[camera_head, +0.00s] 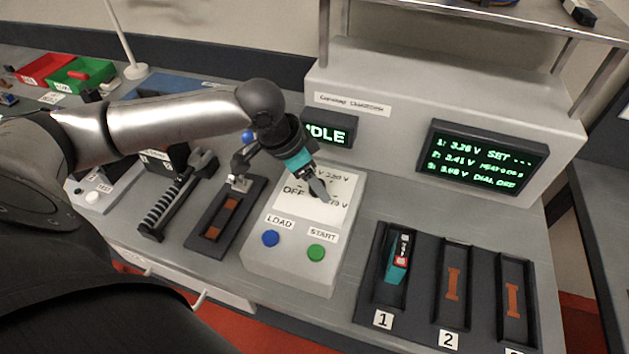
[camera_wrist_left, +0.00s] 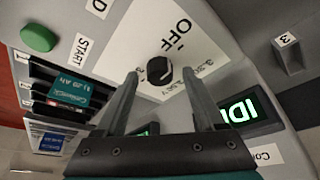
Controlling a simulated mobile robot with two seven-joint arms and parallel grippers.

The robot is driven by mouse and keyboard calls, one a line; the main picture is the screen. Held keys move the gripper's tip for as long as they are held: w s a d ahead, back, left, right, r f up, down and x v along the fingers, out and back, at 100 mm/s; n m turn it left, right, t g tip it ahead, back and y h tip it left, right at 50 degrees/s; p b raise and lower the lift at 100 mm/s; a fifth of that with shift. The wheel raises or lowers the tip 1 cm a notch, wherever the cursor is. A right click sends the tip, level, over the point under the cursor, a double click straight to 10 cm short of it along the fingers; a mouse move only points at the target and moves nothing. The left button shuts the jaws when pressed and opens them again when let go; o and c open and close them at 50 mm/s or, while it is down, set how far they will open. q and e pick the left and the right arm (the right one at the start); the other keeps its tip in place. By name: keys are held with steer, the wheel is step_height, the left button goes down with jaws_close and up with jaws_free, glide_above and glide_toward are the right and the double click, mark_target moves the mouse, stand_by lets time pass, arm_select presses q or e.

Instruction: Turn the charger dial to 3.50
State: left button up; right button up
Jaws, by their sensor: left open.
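The charger dial (camera_wrist_left: 160,70) is a black round knob on a white panel with OFF and voltage marks around it. In the head view my gripper hides the dial. My left gripper (camera_head: 319,189) is open over the panel (camera_head: 345,183). In the left wrist view its fingertips (camera_wrist_left: 160,76) lie on either side of the dial; I cannot tell whether they touch it. The right-hand display (camera_head: 487,157) shows green text including SET with dashes and DIAL OFF. My right gripper is not in view.
Below the panel are a blue LOAD button (camera_head: 270,238) and a green START button (camera_head: 316,252). Bay 1 holds a teal battery (camera_head: 397,262); two bays right of it are empty. A small display (camera_head: 328,133), partly hidden by my wrist, stands just behind the dial panel.

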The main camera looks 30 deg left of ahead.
arm_select(q)
steer(key=shift+w+f, duration=0.1)
steer(key=shift+f, duration=0.1)
jaws_close()
stand_by(0.5)
